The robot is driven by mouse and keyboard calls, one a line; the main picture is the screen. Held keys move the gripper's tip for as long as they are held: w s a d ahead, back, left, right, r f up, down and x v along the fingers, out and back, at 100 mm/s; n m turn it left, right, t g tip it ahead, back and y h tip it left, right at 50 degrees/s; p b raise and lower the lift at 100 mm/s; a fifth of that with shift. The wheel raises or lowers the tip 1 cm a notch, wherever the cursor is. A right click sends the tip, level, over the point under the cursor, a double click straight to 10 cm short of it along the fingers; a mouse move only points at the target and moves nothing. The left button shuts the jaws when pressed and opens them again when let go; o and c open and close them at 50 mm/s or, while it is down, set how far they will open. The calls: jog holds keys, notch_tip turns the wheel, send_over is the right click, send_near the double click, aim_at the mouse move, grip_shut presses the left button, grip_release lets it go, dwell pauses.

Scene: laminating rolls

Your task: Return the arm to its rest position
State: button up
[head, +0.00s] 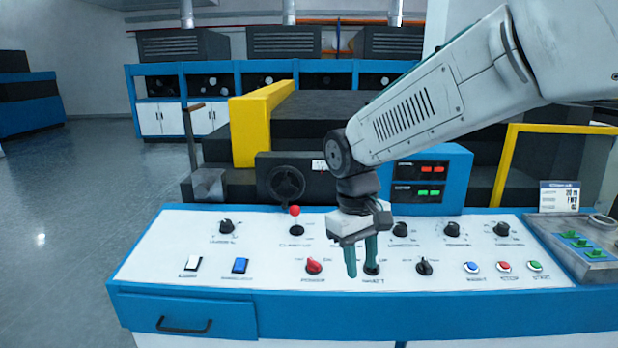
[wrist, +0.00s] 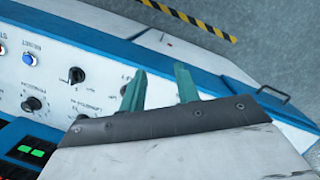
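My gripper (head: 361,272) hangs over the middle of the white control panel (head: 200,260), fingers pointing down, near a row of knobs. Its two green fingers stand apart with nothing seen between them; they also show in the wrist view (wrist: 160,82). My arm reaches in from the upper right. Behind the fingers, a black knob (head: 371,268) is partly hidden. The red knob (head: 313,266) is to their left and another black knob (head: 424,267) to their right. Whether the fingertips touch the panel cannot be told.
A red-tipped lever (head: 295,211) stands up left of my gripper. Blue, red and green buttons (head: 503,267) sit at the panel's right. A dark machine with a yellow guard (head: 262,120) and a blue display box (head: 440,175) stand behind. Open floor (head: 70,220) lies at left.

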jog(key=s+d+r+m+t, duration=0.1)
jog(key=s+d+r+m, duration=0.1)
jog(key=s+d, duration=0.6)
jog(key=s+d+r+m+t+y, duration=0.1)
jog(key=s+d+m, duration=0.3)
jog(key=s+d, duration=0.5)
jog(key=s+r, duration=0.1)
jog(key=s, duration=0.5)
